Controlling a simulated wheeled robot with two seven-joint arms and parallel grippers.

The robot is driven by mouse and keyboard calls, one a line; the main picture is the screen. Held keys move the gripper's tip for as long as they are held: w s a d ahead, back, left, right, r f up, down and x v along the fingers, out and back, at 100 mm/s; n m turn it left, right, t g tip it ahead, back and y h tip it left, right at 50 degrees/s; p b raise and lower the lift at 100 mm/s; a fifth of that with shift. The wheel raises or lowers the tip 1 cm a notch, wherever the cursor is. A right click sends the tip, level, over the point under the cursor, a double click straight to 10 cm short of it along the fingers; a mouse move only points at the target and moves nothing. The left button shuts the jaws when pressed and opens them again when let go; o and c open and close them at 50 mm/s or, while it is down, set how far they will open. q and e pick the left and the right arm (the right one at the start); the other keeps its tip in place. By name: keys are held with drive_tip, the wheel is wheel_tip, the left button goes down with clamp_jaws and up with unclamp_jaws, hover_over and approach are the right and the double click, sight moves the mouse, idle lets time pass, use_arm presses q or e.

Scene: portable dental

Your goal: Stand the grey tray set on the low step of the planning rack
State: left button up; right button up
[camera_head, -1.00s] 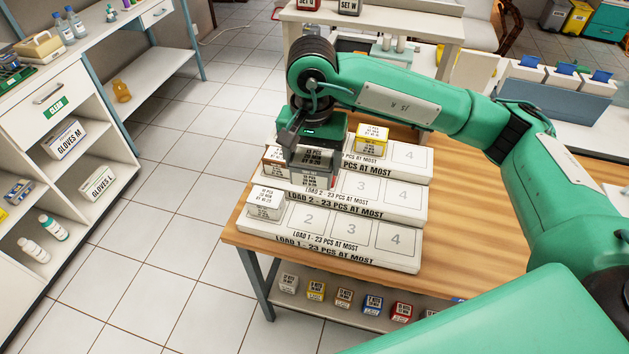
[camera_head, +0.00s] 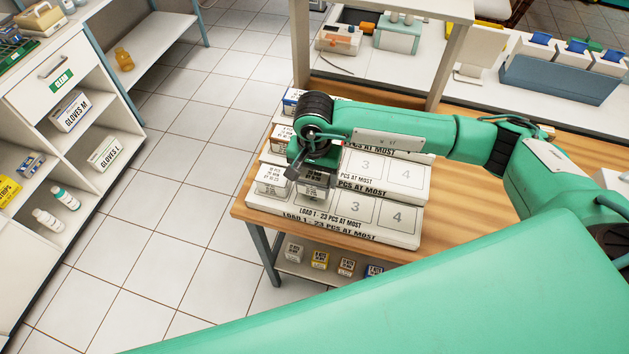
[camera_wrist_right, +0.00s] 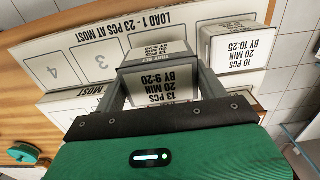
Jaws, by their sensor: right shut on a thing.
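The grey tray set (camera_head: 313,192) is between the fingers of my right gripper (camera_head: 311,176). It also shows in the right wrist view (camera_wrist_right: 158,83), with a label reading 13 pcs, 20 min, by 9:20. The set is at slot 2 of the low step, marked Load 1 (camera_head: 345,223), of the planning rack. I cannot tell whether its underside touches the step. A white tray set (camera_head: 271,179) stands in slot 1, just left of it; it shows in the right wrist view (camera_wrist_right: 232,48). My left gripper is not in view.
Slots 3 (camera_head: 355,210) and 4 (camera_head: 397,216) of the low step are empty. A brown-labelled set (camera_head: 282,138) stands on the middle step's left end, and a blue-labelled one (camera_head: 291,98) higher up. Several small boxes sit on the shelf (camera_head: 332,284) below the table.

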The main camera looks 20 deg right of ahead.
sight(314, 186)
wheel_tip(314, 186, down, 4)
drive_tip(key=shift+p, duration=0.6)
drive_tip(key=shift+f, duration=0.1)
drive_tip(key=shift+f, duration=0.15)
drive_tip(key=o, duration=0.8)
drive_tip(key=shift+o, duration=0.2)
